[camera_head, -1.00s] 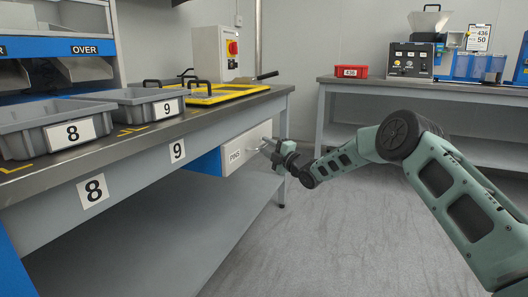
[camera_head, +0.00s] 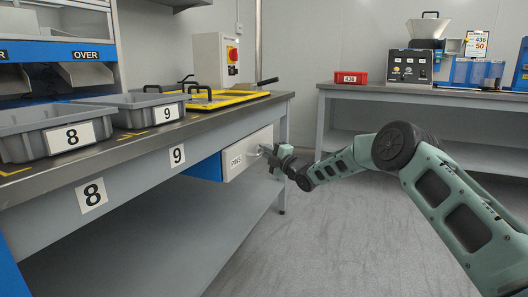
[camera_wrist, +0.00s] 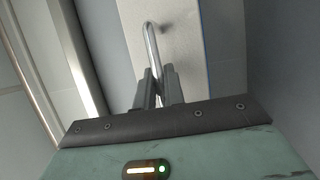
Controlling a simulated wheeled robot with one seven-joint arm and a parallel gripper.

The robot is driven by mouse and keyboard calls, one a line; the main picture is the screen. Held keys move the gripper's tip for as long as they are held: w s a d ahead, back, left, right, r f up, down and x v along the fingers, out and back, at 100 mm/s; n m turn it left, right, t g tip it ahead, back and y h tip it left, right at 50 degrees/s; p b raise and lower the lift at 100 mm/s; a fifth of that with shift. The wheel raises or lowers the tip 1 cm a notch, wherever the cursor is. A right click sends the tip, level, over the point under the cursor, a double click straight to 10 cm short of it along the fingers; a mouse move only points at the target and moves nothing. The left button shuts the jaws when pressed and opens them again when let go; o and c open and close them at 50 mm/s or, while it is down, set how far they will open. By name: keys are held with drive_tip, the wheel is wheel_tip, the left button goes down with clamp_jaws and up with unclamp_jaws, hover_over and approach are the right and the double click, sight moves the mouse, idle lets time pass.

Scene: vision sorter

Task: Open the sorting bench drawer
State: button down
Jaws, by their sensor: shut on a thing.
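The far end of the handle is in plain view. The inside of the drawer is hidden from both cameras.
The sorting bench (camera_head: 150,139) holds grey bins 8 (camera_head: 25,147) and 9 (camera_head: 145,117) and a yellow-framed panel (camera_head: 222,99). A second bench (camera_head: 420,92) with a red box (camera_head: 350,78) stands behind my arm. The floor (camera_head: 315,235) before the drawer is clear.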

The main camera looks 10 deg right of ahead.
drive_tip(key=s+d+p, duration=0.1)
drive_tip(key=s+d, duration=0.8)
drive_tip(key=d, duration=0.4)
drive_tip(key=s+d+p, duration=0.2)
drive_tip(key=s+d, duration=0.8)
drive_tip(key=d, duration=0.3)
drive_tip(key=shift+s+d+p, duration=0.25)
drive_tip(key=shift+d+p, duration=0.05)
drive_tip(key=shift+d, duration=0.1)
drive_tip(key=c, duration=1.5)
unclamp_jaws()
drive_tip(key=p+v, duration=0.5)
drive_tip(key=v, duration=1.2)
drive_tip(key=shift+s, duration=0.2)
drive_tip(key=shift+d, duration=0.15)
